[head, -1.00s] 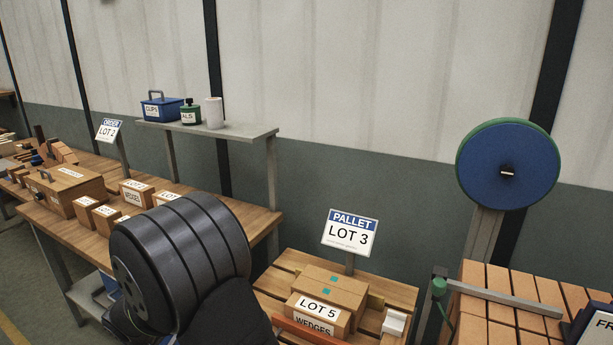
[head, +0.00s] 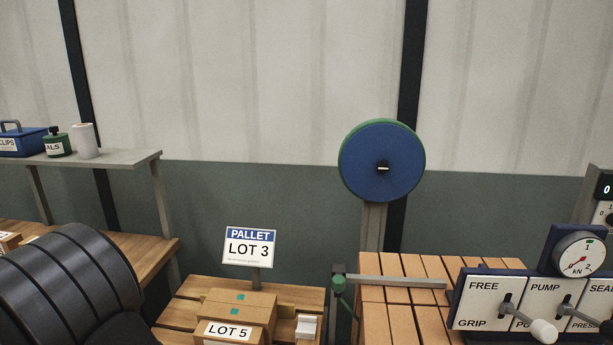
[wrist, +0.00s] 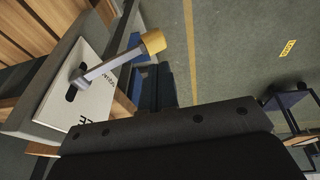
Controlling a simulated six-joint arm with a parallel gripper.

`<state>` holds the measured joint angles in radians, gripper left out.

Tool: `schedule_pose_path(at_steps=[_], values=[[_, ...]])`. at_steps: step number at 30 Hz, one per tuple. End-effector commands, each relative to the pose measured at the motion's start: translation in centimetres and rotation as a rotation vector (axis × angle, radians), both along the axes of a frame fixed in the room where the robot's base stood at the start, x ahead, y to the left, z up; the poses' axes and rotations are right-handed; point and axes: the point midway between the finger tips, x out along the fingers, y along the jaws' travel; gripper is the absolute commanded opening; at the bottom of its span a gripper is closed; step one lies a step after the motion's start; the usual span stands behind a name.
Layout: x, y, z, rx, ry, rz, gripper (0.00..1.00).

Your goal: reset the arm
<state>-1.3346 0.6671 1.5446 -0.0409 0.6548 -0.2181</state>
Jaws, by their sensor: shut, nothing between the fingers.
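My gripper (wrist: 165,128) shows in the wrist view as a wide dark bar with bolts across the lower part. It is shut, with nothing seen in it. Behind it, to the upper left, is a white panel (wrist: 62,95) with a lever (wrist: 105,68) that ends in a yellowish knob. The gripper looks apart from the lever. In the head view my black, ribbed arm link fills the lower left corner, and the gripper is out of that picture.
In the head view, a FREE/GRIP panel (head: 482,290) with levers and a gauge (head: 579,254) stand at right. Bricks (head: 395,268), a blue wheel (head: 382,160), and a pallet (head: 180,310) with a LOT 5 box (head: 232,318) are in the middle. The wrist view shows open floor (wrist: 235,60).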

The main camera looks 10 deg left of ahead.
Motion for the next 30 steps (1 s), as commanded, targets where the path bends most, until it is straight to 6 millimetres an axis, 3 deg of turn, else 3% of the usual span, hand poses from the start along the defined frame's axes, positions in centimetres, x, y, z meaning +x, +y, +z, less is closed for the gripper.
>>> schedule_pose_path(at_steps=[10,13,30], values=[[-0.4,-0.1,-1.5,-0.003,-0.101,0.003,0.00],[-1.5,-0.6,-2.0,0.001,-0.130,0.007,0.00],[-6.4,-3.5,7.3,0.012,-0.134,0.003,0.00]])
